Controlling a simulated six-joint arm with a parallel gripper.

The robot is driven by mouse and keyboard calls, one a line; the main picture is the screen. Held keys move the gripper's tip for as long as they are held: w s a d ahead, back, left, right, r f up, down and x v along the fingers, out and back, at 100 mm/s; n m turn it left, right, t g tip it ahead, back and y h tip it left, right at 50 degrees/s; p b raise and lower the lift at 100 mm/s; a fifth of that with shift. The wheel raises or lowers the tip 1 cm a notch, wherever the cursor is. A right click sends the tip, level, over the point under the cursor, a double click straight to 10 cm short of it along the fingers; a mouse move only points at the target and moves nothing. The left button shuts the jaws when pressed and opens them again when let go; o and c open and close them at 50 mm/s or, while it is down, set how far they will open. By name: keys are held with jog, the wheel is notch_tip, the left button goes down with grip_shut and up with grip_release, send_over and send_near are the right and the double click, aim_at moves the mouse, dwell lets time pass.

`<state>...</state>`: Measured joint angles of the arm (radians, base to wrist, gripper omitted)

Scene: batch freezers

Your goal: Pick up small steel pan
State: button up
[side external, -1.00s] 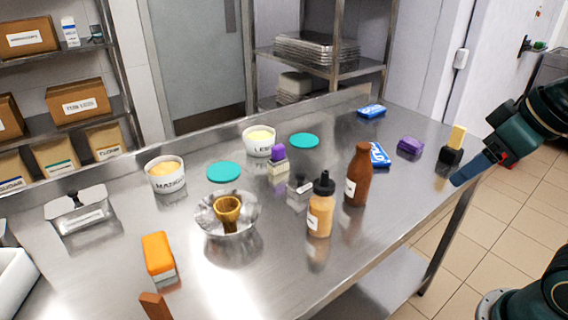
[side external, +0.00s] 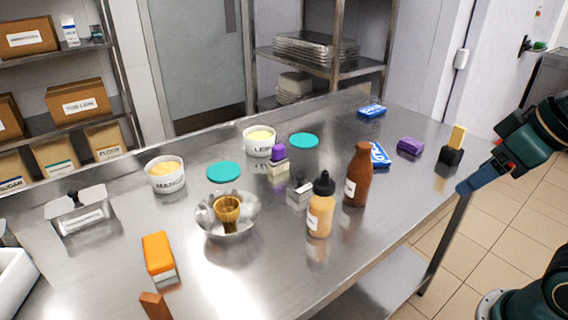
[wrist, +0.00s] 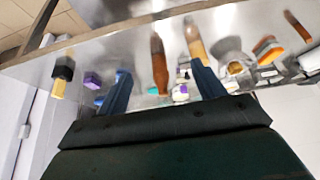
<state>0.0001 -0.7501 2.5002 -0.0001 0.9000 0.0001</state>
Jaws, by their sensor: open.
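A rectangular lidded steel pan (side external: 80,213) with a white label stands at the left of the steel table in the side view. A smaller steel container (side external: 299,192) with a label sits mid-table behind the squeeze bottle; I cannot tell which of the two is the small steel pan. My gripper (side external: 468,187) is at the right, off the table's right edge and far from both. In the wrist view my gripper (wrist: 160,68) shows two blue fingers spread apart with nothing held between them.
A brown bottle (side external: 358,176) and squeeze bottle (side external: 320,212) stand upright mid-table. A steel bowl (side external: 242,231) holds a wooden item. Tubs (side external: 166,185), teal lids (side external: 224,172), an orange block (side external: 158,254), blue packs (side external: 371,111) and a purple block (side external: 410,147) are spread about.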

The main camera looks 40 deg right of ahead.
jog(key=shift+o, duration=0.3)
jog(key=w+a+r+n+g, duration=0.1)
jog(key=w+r+n, duration=0.35)
jog(key=w, duration=0.45)
jog(key=n+g, duration=0.5)
jog(key=n, duration=0.9)
send_over(301, 174)
notch_tip(301, 174, down, 10)
jog(key=f, duration=0.1)
jog(key=shift+r, duration=0.25)
jog(key=shift+f, duration=0.1)
jog(key=shift+f, duration=4.25)
